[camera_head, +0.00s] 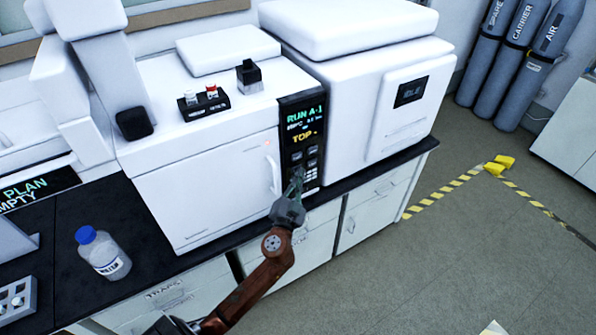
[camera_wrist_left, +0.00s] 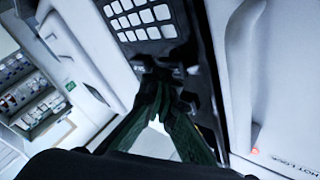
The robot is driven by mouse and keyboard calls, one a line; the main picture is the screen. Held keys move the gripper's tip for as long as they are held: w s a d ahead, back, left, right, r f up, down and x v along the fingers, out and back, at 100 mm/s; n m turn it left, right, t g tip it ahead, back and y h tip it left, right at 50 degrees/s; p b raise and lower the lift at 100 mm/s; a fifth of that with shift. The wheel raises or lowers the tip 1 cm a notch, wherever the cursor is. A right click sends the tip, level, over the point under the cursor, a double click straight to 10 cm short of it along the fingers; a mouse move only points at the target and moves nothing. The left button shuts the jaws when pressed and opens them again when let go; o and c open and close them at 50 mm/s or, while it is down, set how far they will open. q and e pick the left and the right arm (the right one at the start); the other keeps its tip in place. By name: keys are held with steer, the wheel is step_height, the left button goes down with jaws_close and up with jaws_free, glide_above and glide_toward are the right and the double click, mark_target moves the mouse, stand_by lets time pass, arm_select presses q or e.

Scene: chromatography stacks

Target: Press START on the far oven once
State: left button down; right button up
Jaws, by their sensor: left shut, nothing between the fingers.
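The white oven (camera_head: 205,185) stands on the black bench, with a door handle on its right side. A dark control panel (camera_head: 301,125) beside the door has a lit display reading "RUN A-1" and "TOP", with buttons and a pale keypad (camera_head: 311,175) below. My left gripper (camera_head: 297,181) is shut and empty, its tips at the panel's lower part. In the left wrist view the shut fingers (camera_wrist_left: 163,80) point at dark buttons beside the keypad (camera_wrist_left: 140,18). I cannot tell whether they touch. The fingers hide the START label. My right gripper is not in view.
A bottle with a blue cap (camera_head: 103,253) stands on the bench at the left. A small vial rack (camera_head: 204,103) sits on top of the oven. Grey gas cylinders (camera_head: 528,65) stand at the back right. The floor at the right is mostly clear.

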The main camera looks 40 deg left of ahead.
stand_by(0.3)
arm_select(q)
steer(key=shift+s+d, duration=0.35)
steer(key=shift+d, duration=0.45)
steer(key=d, duration=0.1)
steer(key=s+d, duration=0.1)
steer(key=d, duration=0.1)
steer(key=s+d, duration=0.1)
steer(key=shift+d+b, duration=0.3)
stand_by(0.4)
